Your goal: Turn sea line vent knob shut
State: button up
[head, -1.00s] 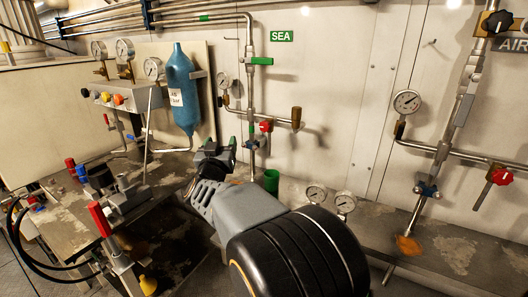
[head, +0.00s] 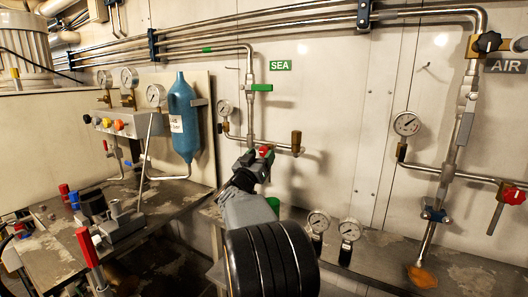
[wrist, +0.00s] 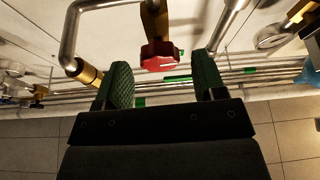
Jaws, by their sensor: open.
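The red vent knob (head: 264,150) is on the sea line pipe (head: 250,100), below the green SEA label (head: 280,65). My gripper (head: 250,165) is just below and left of the knob in the head view and hides part of the valve. In the wrist view, the red knob (wrist: 160,57) sits on a brass valve body (wrist: 154,22). It appears between the two green fingertips of my gripper (wrist: 162,66), which are spread apart. The knob seems at or just beyond the tips, and I see no finger contact.
A green lever (head: 261,87) and a gauge (head: 225,108) are on the sea line. A brass fitting (head: 296,142) ends the side pipe. A blue cylinder (head: 183,118) hangs to the left. Two gauges (head: 319,222) stand on the shelf at the right.

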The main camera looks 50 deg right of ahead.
jog(key=shift+x, duration=1.45)
jog(key=c, duration=0.9)
jog(key=m, duration=0.1)
jog(key=m+g+b, duration=0.1)
jog(key=shift+f+m+g, duration=0.2)
jog(key=shift+m+g, duration=0.1)
jog(key=shift+m, duration=0.1)
jog(key=shift+r+m+g+h, duration=0.15)
jog(key=shift+m+g+h, duration=0.25)
jog(key=shift+m, duration=0.6)
jog(key=o, duration=0.9)
jog(key=shift+s+a, duration=0.1)
jog(key=v, duration=1.3)
jog(key=shift+a, duration=0.35)
